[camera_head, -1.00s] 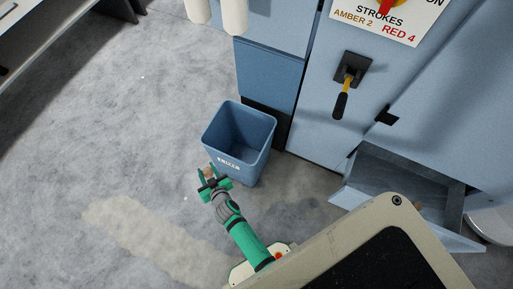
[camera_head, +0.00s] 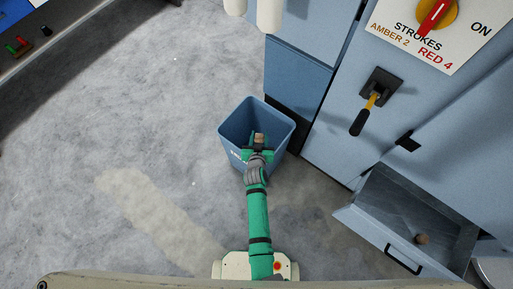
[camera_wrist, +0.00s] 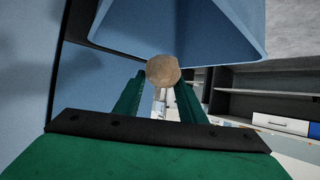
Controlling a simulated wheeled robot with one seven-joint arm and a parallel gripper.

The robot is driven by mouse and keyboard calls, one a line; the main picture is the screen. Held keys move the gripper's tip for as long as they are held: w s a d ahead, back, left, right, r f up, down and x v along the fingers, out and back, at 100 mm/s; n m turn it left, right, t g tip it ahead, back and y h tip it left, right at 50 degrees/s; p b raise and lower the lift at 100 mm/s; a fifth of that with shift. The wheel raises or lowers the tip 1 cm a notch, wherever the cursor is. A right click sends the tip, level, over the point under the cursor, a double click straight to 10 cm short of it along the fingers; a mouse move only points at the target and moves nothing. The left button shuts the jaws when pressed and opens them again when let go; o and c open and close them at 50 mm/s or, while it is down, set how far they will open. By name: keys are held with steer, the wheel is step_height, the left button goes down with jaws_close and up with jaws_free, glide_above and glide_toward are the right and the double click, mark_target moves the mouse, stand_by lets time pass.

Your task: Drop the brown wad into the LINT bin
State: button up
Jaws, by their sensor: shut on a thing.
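The blue bin (camera_head: 231,142) stands on the floor against the blue machine. Its front label is partly covered by my arm and I cannot read it. My gripper (camera_head: 259,145) is shut on a brown wad (camera_head: 260,139), which shows against the bin's opening in the head view. In the wrist view the wad (camera_wrist: 163,71) sits between the fingertips of my gripper (camera_wrist: 161,80) and overlaps the bin's rim (camera_wrist: 215,62). I cannot tell how far above the rim it is.
An open metal drawer (camera_head: 377,224) at the right holds another brown lump (camera_head: 423,239). A yellow and black lever (camera_head: 366,112) and a sign with a red-yellow knob (camera_head: 436,17) are on the machine. Floor left of the bin is clear.

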steer(key=w+r, duration=0.5)
steer(key=w, duration=0.5)
steer(key=shift+m+h, duration=0.3)
steer(key=shift+m, duration=0.1)
steer(key=shift+w+a+f, duration=0.1)
steer(key=shift+f, duration=1.4)
steer(key=shift+w+a+f, duration=0.1)
steer(key=shift+f, duration=1.35)
steer(key=o, duration=1.1)
steer(key=shift+s, duration=0.1)
steer(key=v, duration=1)
steer(key=shift+s+r, duration=0.3)
steer(key=shift+s, duration=0.1)
